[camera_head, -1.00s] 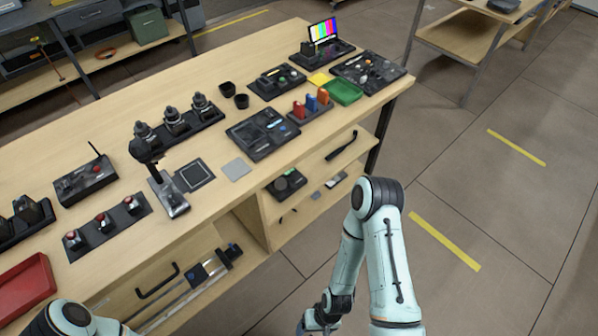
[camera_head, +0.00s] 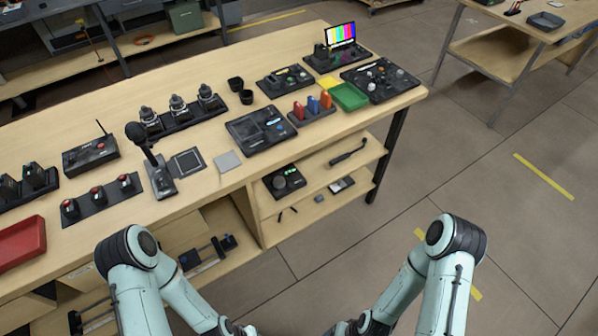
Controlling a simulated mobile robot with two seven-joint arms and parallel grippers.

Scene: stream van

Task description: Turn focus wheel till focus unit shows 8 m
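A black unit with a round dark wheel and a small lit green display (camera_head: 284,181) sits on the upper shelf under the bench top, and looks like the focus unit with its focus wheel (camera_head: 278,182). The figure on the display is too small to read. My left gripper (camera_head: 240,330) and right gripper (camera_head: 348,329) are only partly in view at the bottom edge, low in front of the bench and well apart from the unit. Their fingers cannot be made out.
The bench top (camera_head: 222,185) just above the unit overhangs the shelf. A black handled tool (camera_head: 348,153) and a small grey device (camera_head: 341,185) lie right of the unit. A microphone (camera_head: 146,150) stands on the bench.

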